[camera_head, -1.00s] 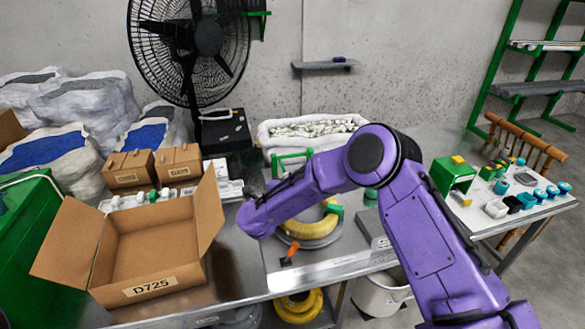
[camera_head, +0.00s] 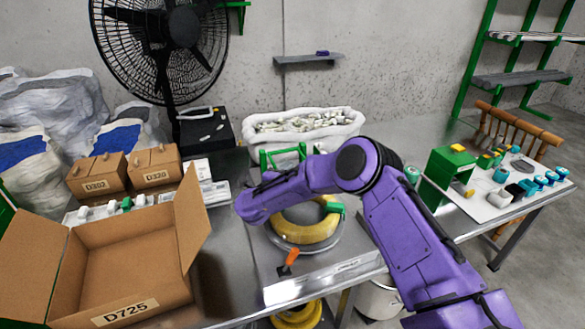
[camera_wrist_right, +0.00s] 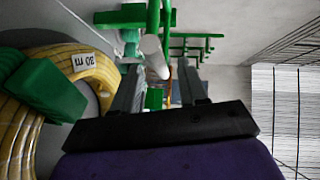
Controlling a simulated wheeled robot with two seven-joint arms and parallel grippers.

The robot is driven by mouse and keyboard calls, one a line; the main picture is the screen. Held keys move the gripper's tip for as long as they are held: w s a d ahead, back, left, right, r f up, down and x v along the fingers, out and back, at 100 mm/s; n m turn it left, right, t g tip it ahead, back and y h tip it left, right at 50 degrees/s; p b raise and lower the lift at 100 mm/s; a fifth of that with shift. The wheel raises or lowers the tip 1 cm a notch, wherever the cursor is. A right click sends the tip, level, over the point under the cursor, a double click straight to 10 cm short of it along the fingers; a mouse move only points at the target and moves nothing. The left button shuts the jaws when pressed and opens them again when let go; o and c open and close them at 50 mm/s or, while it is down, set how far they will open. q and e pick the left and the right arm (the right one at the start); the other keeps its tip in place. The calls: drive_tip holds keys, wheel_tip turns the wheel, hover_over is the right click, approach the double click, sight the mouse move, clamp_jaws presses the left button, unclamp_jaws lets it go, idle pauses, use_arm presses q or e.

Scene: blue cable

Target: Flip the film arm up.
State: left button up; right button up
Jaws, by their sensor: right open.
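A green frame (camera_head: 283,156) stands on the metal bench behind a yellow coil (camera_head: 303,233) on a round turntable. In the right wrist view, green bars (camera_wrist_right: 134,17) with a white roller (camera_wrist_right: 154,56) are close ahead; this may be the film arm, but I cannot tell for sure. My right gripper (camera_wrist_right: 161,78) is open there, its fingers pointing towards the roller and green parts. I cannot tell whether they touch. In the head view my purple right wrist hides the gripper's fingers. My left gripper is not in view.
An open carton (camera_head: 125,262) stands at left, with smaller boxes (camera_head: 150,165) behind it. An orange handle (camera_head: 289,260) is in front of the coil. A white sack (camera_head: 305,127) lies behind the green frame. A side table (camera_head: 500,200) with small parts is at right.

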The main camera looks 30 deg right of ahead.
drive_tip(key=x, duration=0.4)
drive_tip(key=shift+f, duration=0.1)
drive_tip(key=shift+a, duration=0.1)
clamp_jaws()
drive_tip(key=shift+p, duration=0.3)
